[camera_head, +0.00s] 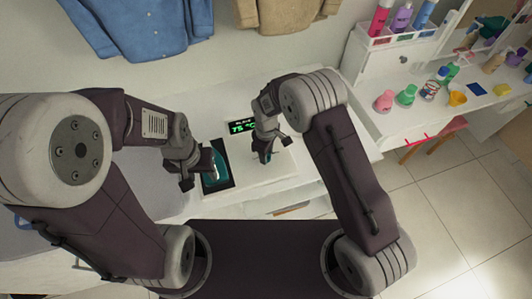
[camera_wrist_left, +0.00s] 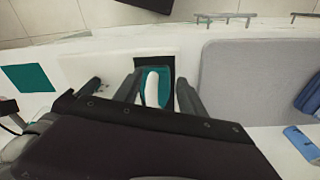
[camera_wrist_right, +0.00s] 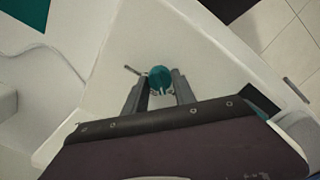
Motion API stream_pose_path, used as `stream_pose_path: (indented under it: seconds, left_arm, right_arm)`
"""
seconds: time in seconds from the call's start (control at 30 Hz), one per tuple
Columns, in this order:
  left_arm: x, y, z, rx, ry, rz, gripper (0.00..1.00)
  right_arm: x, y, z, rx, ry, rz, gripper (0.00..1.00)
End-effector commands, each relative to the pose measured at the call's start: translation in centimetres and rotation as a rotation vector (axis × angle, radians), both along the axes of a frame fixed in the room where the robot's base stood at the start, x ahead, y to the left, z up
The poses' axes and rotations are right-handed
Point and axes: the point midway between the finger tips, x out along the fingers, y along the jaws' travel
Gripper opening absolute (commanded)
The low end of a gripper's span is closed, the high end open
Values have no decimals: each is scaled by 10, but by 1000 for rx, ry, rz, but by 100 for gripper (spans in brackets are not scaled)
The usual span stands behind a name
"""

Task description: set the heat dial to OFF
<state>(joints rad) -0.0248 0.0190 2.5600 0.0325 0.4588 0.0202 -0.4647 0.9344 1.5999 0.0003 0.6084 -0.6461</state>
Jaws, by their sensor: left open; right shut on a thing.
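The heat dial (camera_wrist_right: 159,76) is a round teal knob on a white top. My right gripper (camera_wrist_right: 158,92) is shut on it, one finger on each side; a small dark pointer sticks out at its left. In the head view my right gripper (camera_head: 264,150) comes down over the dial and mostly hides it. A small black display (camera_head: 240,127) just left of that gripper reads about 75 °C in green. My left gripper (camera_head: 198,168) is open beside a teal and white iron-like thing (camera_wrist_left: 152,88), seen between its fingers in the left wrist view.
The iron-like thing lies on a dark pad (camera_head: 222,183) in the white top (camera_head: 275,175). Blue (camera_head: 135,22) and tan (camera_head: 285,12) garments hang at the back. A white shelf unit with bottles (camera_head: 381,18) and coloured pots (camera_head: 406,94) stands right. Open tiled floor lies lower right.

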Motion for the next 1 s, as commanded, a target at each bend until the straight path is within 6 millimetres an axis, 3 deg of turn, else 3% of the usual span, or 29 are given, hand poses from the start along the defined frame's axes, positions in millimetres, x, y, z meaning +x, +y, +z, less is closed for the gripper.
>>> stream_pose_path:
  seconds: [0.5,1.0]
  left_arm:
    - [0,0,1,0,0,0,48]
    - [0,0,2,0,0,0,48]
  right_arm:
    - [2,0,2,1,-6,329,0]
    - [2,0,2,2,-7,399,0]
